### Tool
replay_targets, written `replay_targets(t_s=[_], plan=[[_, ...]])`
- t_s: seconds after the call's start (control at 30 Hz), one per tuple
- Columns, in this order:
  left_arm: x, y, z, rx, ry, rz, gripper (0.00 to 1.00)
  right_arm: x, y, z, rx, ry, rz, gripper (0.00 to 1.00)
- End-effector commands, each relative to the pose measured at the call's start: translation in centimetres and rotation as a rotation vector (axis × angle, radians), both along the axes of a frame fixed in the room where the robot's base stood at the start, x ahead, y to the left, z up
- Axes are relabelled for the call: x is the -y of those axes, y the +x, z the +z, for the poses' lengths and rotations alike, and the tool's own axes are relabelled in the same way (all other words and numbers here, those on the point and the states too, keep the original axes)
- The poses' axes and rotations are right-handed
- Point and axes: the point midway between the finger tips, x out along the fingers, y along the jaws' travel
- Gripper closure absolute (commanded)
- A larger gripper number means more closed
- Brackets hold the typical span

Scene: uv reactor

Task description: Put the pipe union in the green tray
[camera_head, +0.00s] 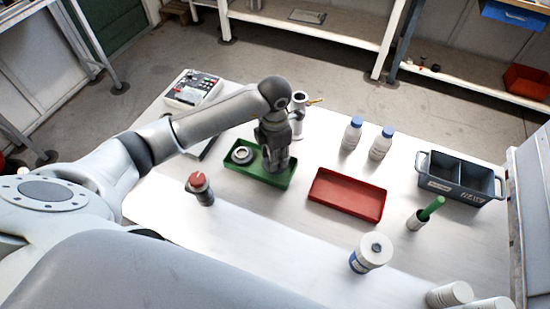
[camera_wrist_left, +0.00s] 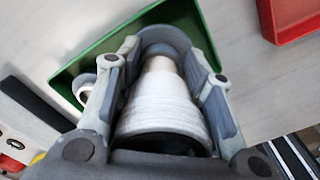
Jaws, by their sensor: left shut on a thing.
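The green tray (camera_head: 232,164) lies on the table, left of the red tray. My left gripper (camera_head: 277,166) points down over its right part and hides some of it. In the left wrist view my gripper (camera_wrist_left: 163,55) is shut on a pale, ridged, round piece (camera_wrist_left: 160,105) with a grey far end, which I take to be the pipe union. The green tray (camera_wrist_left: 66,77) shows behind it. Whether the piece touches the tray floor I cannot tell. A grey ring-shaped part (camera_head: 242,155) lies in the tray's left end. My right gripper is not in view.
The red tray (camera_head: 346,194) is close on the right. A red-topped part (camera_head: 200,188) stands front left.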

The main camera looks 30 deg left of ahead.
Motion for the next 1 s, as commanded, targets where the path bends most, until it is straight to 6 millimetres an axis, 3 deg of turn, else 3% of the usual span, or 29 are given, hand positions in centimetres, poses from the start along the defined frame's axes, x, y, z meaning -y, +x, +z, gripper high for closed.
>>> replay_targets(t_s=[0.03,0.17,0.57,0.6,0.67,1.0], plan=[[0.1,-0.3,-0.5,-0.009,-0.002,-0.001,0.94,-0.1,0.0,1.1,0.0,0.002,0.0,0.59],[0.2,-0.2,-2.0,-0.005,-0.002,-0.001,0.94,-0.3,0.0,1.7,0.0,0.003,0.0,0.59],[0.1,-0.2,-2.9,-0.002,-0.001,-0.002,0.94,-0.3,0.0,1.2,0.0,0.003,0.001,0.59],[0.1,-0.2,-3.0,-0.003,0.0,-0.002,0.63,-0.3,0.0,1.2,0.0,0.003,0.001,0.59],[0.1,-0.2,-2.8,-0.003,-0.001,-0.002,0.55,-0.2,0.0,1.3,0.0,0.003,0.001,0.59],[0.1,-0.2,-2.7,-0.003,-0.001,-0.002,0.55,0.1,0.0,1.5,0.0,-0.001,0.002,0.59]])
